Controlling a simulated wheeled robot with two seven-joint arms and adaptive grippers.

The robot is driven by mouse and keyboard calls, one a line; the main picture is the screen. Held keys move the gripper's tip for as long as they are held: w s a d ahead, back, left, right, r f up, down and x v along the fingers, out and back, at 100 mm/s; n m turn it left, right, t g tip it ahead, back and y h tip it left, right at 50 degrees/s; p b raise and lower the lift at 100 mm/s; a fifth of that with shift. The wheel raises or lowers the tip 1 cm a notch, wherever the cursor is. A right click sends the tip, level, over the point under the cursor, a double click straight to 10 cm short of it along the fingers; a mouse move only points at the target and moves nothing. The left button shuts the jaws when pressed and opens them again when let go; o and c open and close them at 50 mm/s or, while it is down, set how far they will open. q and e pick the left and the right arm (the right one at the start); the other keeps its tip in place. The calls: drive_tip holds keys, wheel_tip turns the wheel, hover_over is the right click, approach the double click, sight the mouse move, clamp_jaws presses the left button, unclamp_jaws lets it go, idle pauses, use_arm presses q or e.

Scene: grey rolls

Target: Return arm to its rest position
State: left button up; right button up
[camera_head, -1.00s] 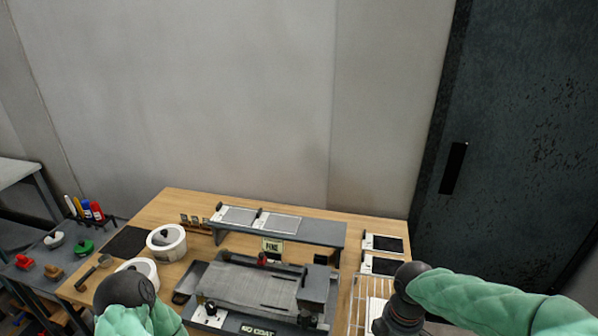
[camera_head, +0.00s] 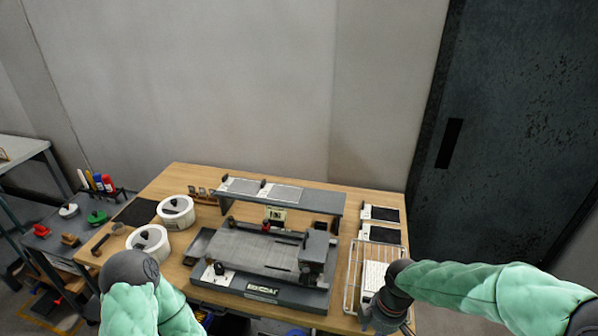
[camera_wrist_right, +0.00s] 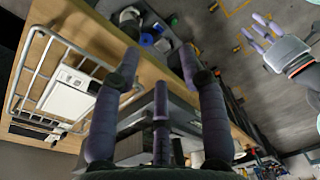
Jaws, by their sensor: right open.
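My right arm, in a green sleeve, reaches in from the right in the head view. Its dark wrist and right gripper (camera_head: 380,322) are at the bench's front right corner, by the wire rack (camera_head: 350,290), with the fingers mostly hidden. In the right wrist view the right gripper (camera_wrist_right: 160,68) has its purple fingers apart, with nothing between them. The rack (camera_wrist_right: 22,68) and a white block (camera_wrist_right: 68,98) lie left of the fingers there. My left arm is at the lower left in the head view, its hand hidden. The left gripper (camera_wrist_right: 262,32) shows at the wrist view's upper right, fingers spread and empty.
The wooden bench (camera_head: 160,268) carries a grey coating machine (camera_head: 255,255), a raised shelf (camera_head: 318,202), two white round pots (camera_head: 150,244) (camera_head: 176,212) and dark-screened plates (camera_head: 381,213). A side cart (camera_head: 60,225) stands left. A dark door (camera_head: 510,120) is behind right.

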drive_tip(key=s+a+f+m+y, duration=0.1)
drive_tip(key=s+a+f+m, duration=0.2)
drive_tip(key=f+m, duration=0.2)
drive_tip(key=s+a+f+m+y, duration=0.1)
drive_tip(key=f+m, duration=0.4)
drive_tip(key=f, duration=0.6)
drive_tip(key=s+a+f+m, duration=0.4)
drive_tip(key=s+f+m, duration=0.1)
drive_tip(key=f, duration=0.3)
drive_tip(key=shift+s+a+f+t+y, duration=0.3)
drive_tip(key=shift+a+f+y, duration=0.05)
drive_tip(key=shift+f+y, duration=0.05)
